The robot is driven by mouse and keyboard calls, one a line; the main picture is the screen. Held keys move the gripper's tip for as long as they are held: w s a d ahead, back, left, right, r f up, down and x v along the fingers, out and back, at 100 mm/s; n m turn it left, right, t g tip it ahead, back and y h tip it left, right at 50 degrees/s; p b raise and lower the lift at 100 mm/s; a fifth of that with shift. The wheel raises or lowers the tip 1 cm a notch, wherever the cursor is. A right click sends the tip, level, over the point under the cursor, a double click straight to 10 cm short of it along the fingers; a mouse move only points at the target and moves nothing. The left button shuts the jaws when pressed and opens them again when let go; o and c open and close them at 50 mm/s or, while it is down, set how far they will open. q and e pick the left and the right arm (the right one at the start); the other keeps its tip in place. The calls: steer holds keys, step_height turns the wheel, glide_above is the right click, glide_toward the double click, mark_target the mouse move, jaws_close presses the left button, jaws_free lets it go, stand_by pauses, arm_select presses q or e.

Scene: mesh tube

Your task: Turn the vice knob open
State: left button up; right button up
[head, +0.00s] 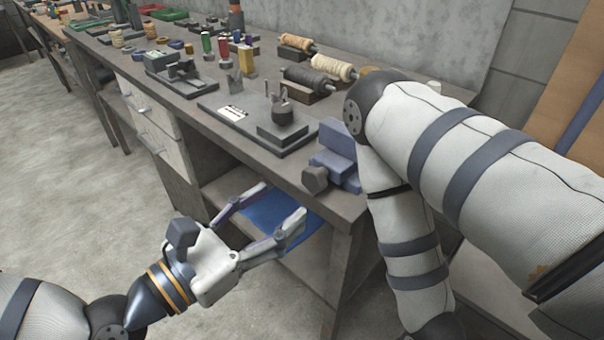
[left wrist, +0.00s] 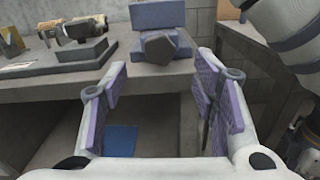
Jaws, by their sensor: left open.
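The blue vice (head: 333,158) is at the front edge of the workbench, partly hidden by my right arm in the head view. Its dark grey faceted knob (head: 315,179) faces the bench front. In the left wrist view the vice (left wrist: 158,14) is at the top centre, with the knob (left wrist: 159,48) below it. My left gripper (head: 281,205) is open and empty, in front of the bench and lower than the knob. Its fingers (left wrist: 161,80) are spread apart, and the knob appears beyond and between them, not touched. My right gripper is not in view.
The workbench (head: 345,203) holds a black-based fixture (head: 262,125), wire spools (head: 308,78) and small tools. A blue item (head: 262,206) lies on the lower shelf, behind my left fingers. The floor (head: 70,160) left of the bench is clear.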

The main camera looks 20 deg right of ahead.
mark_target(310, 182)
arm_select(q)
steer(key=x, duration=0.8)
steer(key=c, duration=1.2)
